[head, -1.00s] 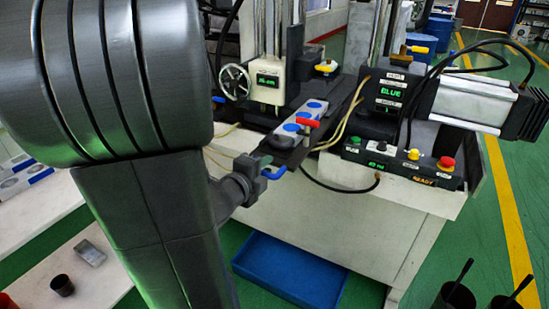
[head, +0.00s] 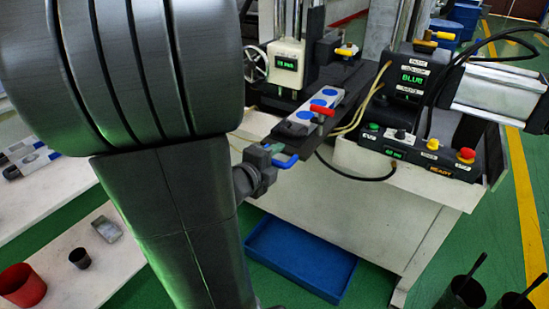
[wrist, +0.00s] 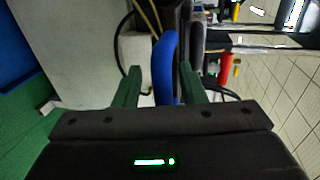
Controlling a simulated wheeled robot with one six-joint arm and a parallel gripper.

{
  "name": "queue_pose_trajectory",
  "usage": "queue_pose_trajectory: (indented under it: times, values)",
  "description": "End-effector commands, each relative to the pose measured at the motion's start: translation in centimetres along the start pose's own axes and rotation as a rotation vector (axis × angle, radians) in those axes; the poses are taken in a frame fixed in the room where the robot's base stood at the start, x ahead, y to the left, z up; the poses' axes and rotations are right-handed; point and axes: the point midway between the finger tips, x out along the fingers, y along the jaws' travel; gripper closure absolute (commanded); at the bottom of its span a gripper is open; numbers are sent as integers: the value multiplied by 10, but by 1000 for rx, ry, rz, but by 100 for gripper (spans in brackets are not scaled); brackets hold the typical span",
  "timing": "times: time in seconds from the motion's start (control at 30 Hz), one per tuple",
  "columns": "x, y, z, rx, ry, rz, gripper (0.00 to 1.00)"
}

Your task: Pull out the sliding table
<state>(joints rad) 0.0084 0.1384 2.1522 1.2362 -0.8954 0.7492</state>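The sliding table (head: 292,131) is a dark plate sticking out of the machine's front in the head view. A grey mould (head: 331,95) with blue round spots and a red handle sits on it. A blue pull handle (head: 284,162) is at the table's front end. My gripper (head: 275,152) is at this handle. In the wrist view the blue handle (wrist: 165,66) stands between the two green fingers of my gripper (wrist: 162,88). Gaps show beside the handle, so the gripper looks open around it.
A control box (head: 414,150) with buttons stands right of the table, with cables between. A blue tray (head: 300,258) lies on the floor below. A white bench (head: 60,188) with a red cup (head: 22,285) is at left. My arm hides much of the left side.

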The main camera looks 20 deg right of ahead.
Motion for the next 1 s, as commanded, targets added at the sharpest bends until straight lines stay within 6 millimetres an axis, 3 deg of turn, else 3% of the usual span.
queue_pose_trajectory:
  times: [0.43,1.0]
  values:
    - [-7,-3,1,2,-2,-6,64]
    - [-82,-3,2,2,-7,-5,64]
